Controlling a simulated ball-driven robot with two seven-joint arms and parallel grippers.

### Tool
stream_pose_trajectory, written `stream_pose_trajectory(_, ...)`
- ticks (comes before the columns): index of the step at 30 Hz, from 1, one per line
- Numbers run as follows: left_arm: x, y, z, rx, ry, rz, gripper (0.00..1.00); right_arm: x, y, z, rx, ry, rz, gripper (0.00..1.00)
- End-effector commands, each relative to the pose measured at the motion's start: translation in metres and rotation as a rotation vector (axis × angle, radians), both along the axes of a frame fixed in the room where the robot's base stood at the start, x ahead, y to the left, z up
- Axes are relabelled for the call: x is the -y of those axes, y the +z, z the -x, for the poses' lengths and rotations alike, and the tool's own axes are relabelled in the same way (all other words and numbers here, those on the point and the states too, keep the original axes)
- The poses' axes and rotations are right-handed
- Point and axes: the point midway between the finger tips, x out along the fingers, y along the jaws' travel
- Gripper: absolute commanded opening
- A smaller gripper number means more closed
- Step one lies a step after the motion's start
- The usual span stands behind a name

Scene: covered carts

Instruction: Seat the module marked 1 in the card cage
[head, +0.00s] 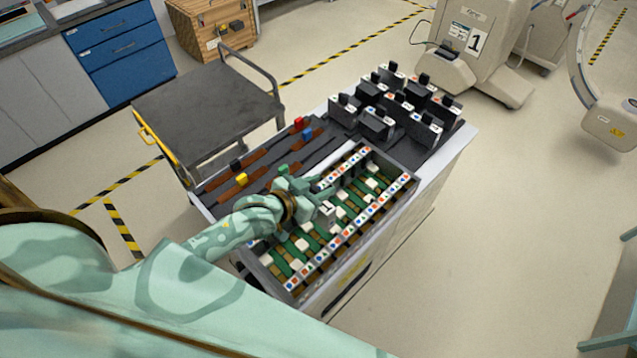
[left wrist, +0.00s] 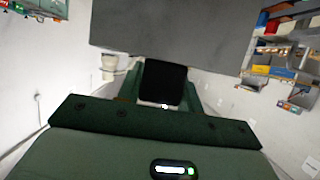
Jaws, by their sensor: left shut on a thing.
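The card cage (head: 291,284) is a long open tray on the cart, with green strips, white blocks and marked label strips along its long sides. My left gripper (head: 312,190) is over the middle of the cage, shut on the module marked 1 (head: 326,209). The module's pale face with a 1 shows just below the fingers. Its lower end is hidden, so I cannot tell whether it touches the slots. In the left wrist view, the module's black top (left wrist: 164,82) sits between the green fingers. My right gripper is not in view.
Several dark modules (head: 376,123) stand on the cart behind the cage. Tools with red, yellow and black ends (head: 241,179) lie in the tray beside it. A grey trolley (head: 205,105), a wooden crate (head: 212,27) and a beige machine (head: 478,45) stand beyond.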

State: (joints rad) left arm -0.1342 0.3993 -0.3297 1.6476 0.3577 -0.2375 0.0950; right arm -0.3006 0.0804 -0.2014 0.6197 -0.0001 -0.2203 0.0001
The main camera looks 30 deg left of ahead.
Motion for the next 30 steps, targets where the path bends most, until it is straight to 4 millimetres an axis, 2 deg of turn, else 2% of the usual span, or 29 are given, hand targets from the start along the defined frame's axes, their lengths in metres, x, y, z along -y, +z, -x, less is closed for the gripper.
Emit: stream_pose_trajectory(30, 0.0, -0.085, -0.001, 0.001, 0.0, 0.0, 0.0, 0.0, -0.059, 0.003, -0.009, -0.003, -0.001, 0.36)
